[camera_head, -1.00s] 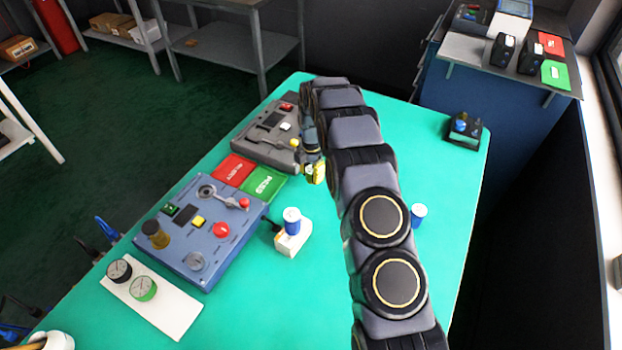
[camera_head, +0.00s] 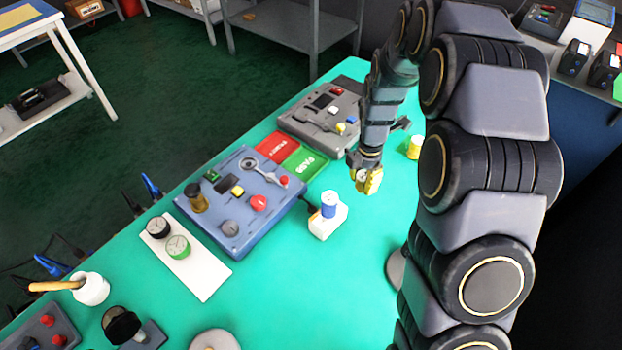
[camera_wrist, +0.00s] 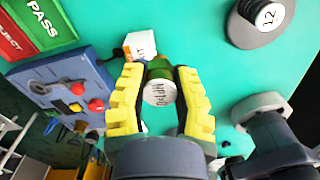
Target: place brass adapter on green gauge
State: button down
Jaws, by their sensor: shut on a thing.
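My gripper (camera_head: 368,182), with yellow fingers, hangs above the green table top, right of the white block. In the wrist view its fingers (camera_wrist: 160,74) are shut on a short cylinder with a lettered grey end and an olive-green side, which I take for the brass adapter (camera_wrist: 160,94). It is mostly hidden by the fingers in the head view. The green gauge (camera_head: 178,247), with a pale round dial, sits on a white plate (camera_head: 205,283) at the left, beside a black gauge (camera_head: 158,228). The gripper is well apart from it. I do not see the green gauge in the wrist view.
A blue control box (camera_head: 240,200) with knobs and a lever stands between gripper and gauges. Red and green cards (camera_head: 305,162) and a grey box (camera_head: 318,115) lie behind.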

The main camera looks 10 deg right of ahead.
jog(key=s+a+r+n, duration=0.1)
jog(key=a+n, duration=0.1)
jog(key=a, duration=0.6)
jog(key=s+a+r+n, duration=0.2)
jog(key=a, duration=0.6)
jog(key=s+a+r+n, duration=0.2)
jog(key=s+a+n, duration=0.4)
jog(key=s+a, duration=0.7)
send_over(176, 244)
jog(key=f, duration=0.9)
jog(key=shift+s+d, duration=0.2)
jog(key=shift+w+a+f, duration=0.15)
jog(key=shift+a+f, duration=0.05)
jog(key=shift+f, duration=1.65)
jog(key=c, duration=0.9)
grip_release()
jog(key=shift+f, duration=0.15)
jog(key=shift+c, duration=0.2)
